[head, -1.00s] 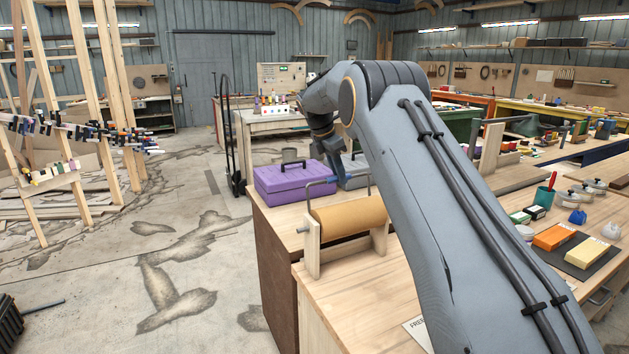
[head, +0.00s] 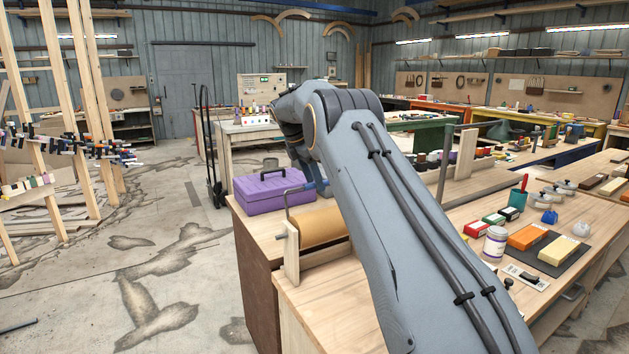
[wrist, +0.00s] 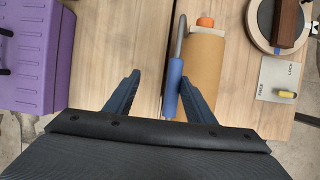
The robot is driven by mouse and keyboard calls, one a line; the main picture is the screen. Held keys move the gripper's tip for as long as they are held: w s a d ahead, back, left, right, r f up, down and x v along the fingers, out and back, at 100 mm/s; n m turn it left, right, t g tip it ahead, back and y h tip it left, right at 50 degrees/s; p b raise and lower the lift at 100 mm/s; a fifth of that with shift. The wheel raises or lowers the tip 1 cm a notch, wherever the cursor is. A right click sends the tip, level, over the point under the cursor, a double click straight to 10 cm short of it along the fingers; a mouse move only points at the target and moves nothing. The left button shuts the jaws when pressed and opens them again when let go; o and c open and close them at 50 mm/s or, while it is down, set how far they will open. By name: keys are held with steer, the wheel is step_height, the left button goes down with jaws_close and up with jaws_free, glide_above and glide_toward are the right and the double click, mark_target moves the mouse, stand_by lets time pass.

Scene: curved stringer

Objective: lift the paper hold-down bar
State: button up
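The paper hold-down bar shows in the wrist view as a grey rod with a blue grip (wrist: 173,88), running beside the brown paper roll (wrist: 203,72). My gripper (wrist: 160,77) is open. The blue grip lies between its two fingers, close to the right finger; whether they touch is unclear. In the head view, the bar (head: 286,205) stands at the left end of the paper roll (head: 317,228) in its wooden stand. My arm hides the right end of the roll and much of my gripper (head: 320,180).
A purple toolbox (head: 268,191) sits on the bench left of the roll; it also shows in the wrist view (wrist: 35,55). A card marked FREE and LOCK (wrist: 280,80) and a round-based item (wrist: 282,22) lie right of the roll. Bare wood lies between toolbox and roll.

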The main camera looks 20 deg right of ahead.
stand_by(0.4)
steer(key=b+v, duration=0.2)
steer(key=v, duration=0.5)
steer(key=shift+r, duration=0.3)
steer(key=shift+s, duration=0.15)
